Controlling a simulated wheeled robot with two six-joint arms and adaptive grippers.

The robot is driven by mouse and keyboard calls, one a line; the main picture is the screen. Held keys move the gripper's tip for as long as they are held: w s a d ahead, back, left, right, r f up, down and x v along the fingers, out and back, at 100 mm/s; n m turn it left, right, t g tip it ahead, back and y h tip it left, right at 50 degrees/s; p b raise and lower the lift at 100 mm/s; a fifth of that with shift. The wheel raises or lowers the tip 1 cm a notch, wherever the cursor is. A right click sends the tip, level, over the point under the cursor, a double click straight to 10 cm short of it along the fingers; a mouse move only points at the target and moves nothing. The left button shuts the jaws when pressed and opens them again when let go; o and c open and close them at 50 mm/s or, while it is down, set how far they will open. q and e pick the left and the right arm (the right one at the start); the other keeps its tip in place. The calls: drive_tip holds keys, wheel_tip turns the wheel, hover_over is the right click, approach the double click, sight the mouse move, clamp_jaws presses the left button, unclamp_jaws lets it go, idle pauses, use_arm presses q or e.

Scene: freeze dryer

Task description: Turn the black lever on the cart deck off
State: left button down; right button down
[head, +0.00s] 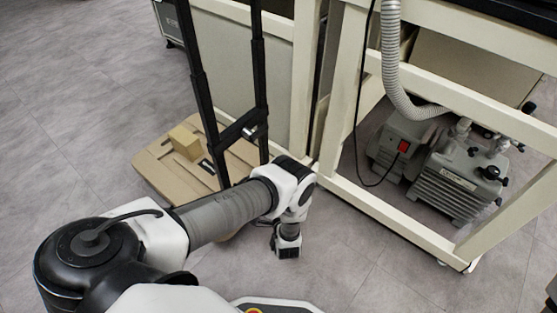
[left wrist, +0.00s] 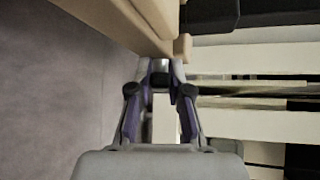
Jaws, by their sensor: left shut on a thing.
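The cart has a tan deck (head: 157,156) and a black upright handle frame, left of centre in the head view. My left arm reaches across the deck's near corner, and its wrist bends down beside the cart. My left gripper's fingers are hidden in the head view. In the left wrist view, my left gripper (left wrist: 160,88) is at the tan deck edge (left wrist: 135,28), its fingertips closed on a small dark piece, seemingly the black lever (left wrist: 160,81). The fingers hide most of it, so its angle cannot be told. My right gripper is out of view.
A cream frame table (head: 400,222) stands close on the right, with a grey pump (head: 462,183) and a ribbed hose (head: 391,65). Grey floor (head: 75,110) is open to the left.

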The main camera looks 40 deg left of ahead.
use_arm(q)
drive_tip(key=f+n+t+y+b, duration=0.1)
drive_tip(key=b, duration=0.1)
drive_tip(key=shift+f+n+t+b, duration=0.15)
drive_tip(key=shift+n+t+b, duration=0.15)
drive_tip(key=shift+t+b, duration=0.1)
drive_tip(key=shift+n+t+b, duration=0.4)
drive_tip(key=shift+n+b, duration=0.1)
drive_tip(key=shift+b, duration=0.1)
drive_tip(key=c, duration=1.1)
unclamp_jaws()
drive_tip(key=v, duration=0.7)
drive_tip(key=shift+s+d, duration=0.25)
